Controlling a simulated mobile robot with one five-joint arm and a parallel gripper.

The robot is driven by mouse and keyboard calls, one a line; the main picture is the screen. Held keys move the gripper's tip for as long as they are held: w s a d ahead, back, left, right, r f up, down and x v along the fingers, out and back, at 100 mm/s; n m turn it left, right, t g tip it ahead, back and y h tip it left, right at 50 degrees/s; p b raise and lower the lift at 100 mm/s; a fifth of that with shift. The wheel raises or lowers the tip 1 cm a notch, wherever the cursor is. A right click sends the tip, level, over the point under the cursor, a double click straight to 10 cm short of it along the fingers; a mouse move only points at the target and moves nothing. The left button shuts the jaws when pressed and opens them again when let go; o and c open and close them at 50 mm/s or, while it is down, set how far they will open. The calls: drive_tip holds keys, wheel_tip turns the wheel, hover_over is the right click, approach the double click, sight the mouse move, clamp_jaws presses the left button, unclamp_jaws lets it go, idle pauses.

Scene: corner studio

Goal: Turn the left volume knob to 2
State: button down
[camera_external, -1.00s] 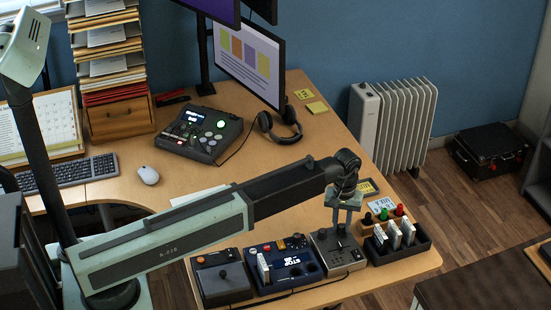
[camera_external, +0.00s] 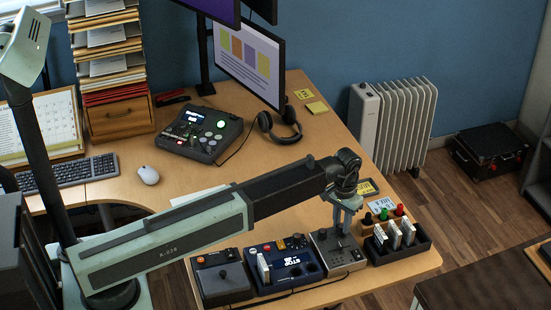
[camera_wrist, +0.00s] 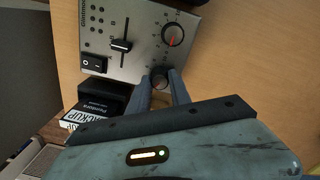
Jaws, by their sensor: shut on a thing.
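The grey control box (camera_wrist: 140,15) fills the upper part of the wrist view. In the external view the box (camera_external: 350,259) stands near the desk's front edge, under my gripper (camera_external: 343,229). In the wrist view my gripper (camera_wrist: 160,82) is shut on a dark knob (camera_wrist: 160,73) at the box's lower edge. The fingers hide most of this knob and its pointer, so its setting cannot be read. A second knob (camera_wrist: 173,34) with a red pointer stands free above it, ringed by scale marks. Which knob is the left one is hard to tell from this turned view.
A slider (camera_wrist: 121,45) and a rocker switch (camera_wrist: 94,64) sit on the same box. The blue box (camera_external: 285,272) is close on its left, the dark tray (camera_external: 412,249) with upright cartridges on its right. The desk behind (camera_external: 225,90) has free room.

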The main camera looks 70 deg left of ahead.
sight(341, 225)
drive_tip(key=shift+m, duration=0.6)
drive_tip(key=c, duration=1.2)
unclamp_jaws()
wheel_tip(341, 225, up, 8)
drive_tip(key=p, duration=0.8)
drive_tip(key=shift+a+f, duration=0.1)
